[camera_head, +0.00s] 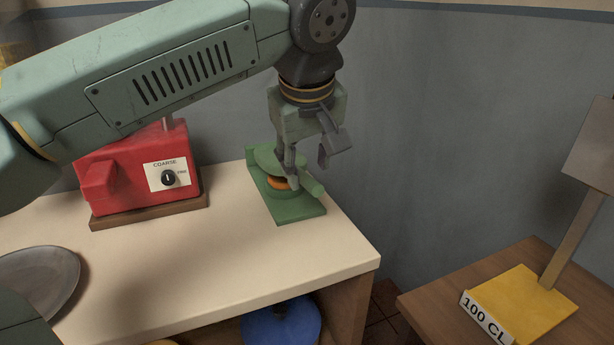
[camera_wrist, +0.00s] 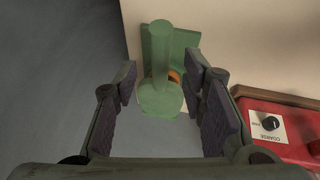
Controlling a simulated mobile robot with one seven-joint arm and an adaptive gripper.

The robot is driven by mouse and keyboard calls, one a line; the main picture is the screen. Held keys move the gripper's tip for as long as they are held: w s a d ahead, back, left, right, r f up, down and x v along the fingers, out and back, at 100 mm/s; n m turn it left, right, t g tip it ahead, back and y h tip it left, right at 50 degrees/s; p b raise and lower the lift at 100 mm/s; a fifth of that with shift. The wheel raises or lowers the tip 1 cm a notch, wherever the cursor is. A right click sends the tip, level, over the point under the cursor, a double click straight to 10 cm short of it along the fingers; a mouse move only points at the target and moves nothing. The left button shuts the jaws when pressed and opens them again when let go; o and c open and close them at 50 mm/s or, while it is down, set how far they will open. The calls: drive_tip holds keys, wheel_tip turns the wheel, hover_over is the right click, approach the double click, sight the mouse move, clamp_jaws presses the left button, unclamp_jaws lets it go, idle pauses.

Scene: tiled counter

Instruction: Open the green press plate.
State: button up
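The green press (camera_head: 295,211) stands on the right end of the pale counter. Its round green press plate (camera_head: 267,156) sits over an orange round piece (camera_head: 279,184), a bit of which shows beneath it. A green handle (camera_head: 313,188) sticks out at the press's right. In the wrist view the plate (camera_wrist: 160,100) and a thick green bar (camera_wrist: 160,50) lie between my fingers. My gripper (camera_head: 308,165) is open at the press, and its fingers (camera_wrist: 163,85) stand apart on either side of the plate with visible gaps. The gripper partly hides the plate in the head view.
A red box with a dial (camera_head: 168,177) stands on a brown board left of the press. A grey round plate (camera_head: 40,283) lies at the counter's left. A blue round thing (camera_head: 282,324) is below the counter. A yellow-based stand (camera_head: 525,305) is on the right table.

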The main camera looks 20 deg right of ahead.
sight(307, 176)
drive_tip(key=shift+x, duration=1.7)
clamp_jaws()
drive_tip(key=shift+r, duration=0.1)
